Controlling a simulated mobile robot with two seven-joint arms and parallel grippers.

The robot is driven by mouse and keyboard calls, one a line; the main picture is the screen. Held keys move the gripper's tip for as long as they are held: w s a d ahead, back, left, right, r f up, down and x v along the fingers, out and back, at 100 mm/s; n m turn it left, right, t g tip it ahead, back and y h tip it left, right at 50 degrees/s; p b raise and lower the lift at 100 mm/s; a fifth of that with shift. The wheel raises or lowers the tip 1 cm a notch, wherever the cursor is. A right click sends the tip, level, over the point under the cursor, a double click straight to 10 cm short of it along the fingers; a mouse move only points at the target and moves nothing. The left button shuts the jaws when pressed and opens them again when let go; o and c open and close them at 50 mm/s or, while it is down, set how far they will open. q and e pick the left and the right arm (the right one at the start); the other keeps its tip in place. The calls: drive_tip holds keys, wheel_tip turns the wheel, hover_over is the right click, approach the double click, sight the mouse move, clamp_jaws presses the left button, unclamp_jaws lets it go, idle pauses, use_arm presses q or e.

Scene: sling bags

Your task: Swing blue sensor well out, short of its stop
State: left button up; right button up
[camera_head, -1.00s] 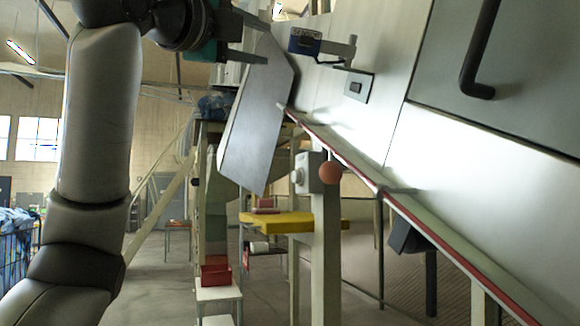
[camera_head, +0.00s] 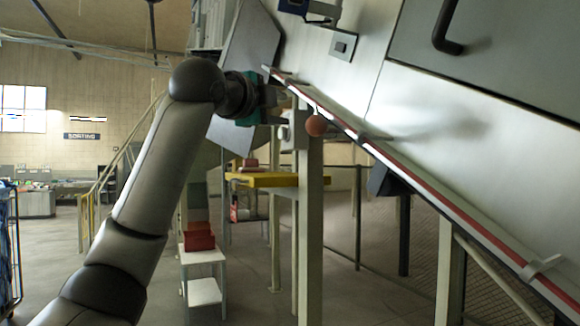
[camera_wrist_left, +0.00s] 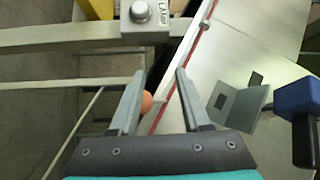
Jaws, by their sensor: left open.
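The blue sensor (camera_head: 293,6) is at the top edge of the head view, partly cut off, on a bracket against the sloping pale metal panel. In the left wrist view a blue block (camera_wrist_left: 297,97) with a dark stem, which appears to be the sensor, is at the right edge, outside my fingers. My left gripper (camera_head: 284,107) is below the sensor in the head view, near the panel's lower edge. In the left wrist view its fingers (camera_wrist_left: 160,73) are apart with nothing gripped. My right gripper is not in view.
An orange ball (camera_head: 315,126) is close to my left gripper; in the left wrist view it shows partly behind one finger. A grey box on a post (camera_wrist_left: 150,20) is labelled LAMP. A red-striped rail (camera_head: 420,205) edges the panel. A yellow shelf (camera_head: 262,180) is below.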

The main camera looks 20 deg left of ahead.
use_arm(q)
drive_tip(key=w+f+n+g+b, duration=0.1)
drive_tip(key=w+f, duration=0.5)
drive_tip(key=f, duration=0.4)
drive_tip(key=shift+a+f+n, duration=0.15)
drive_tip(key=shift+f+n, duration=0.05)
drive_tip(key=shift+n, duration=0.2)
drive_tip(key=shift+c, duration=0.2)
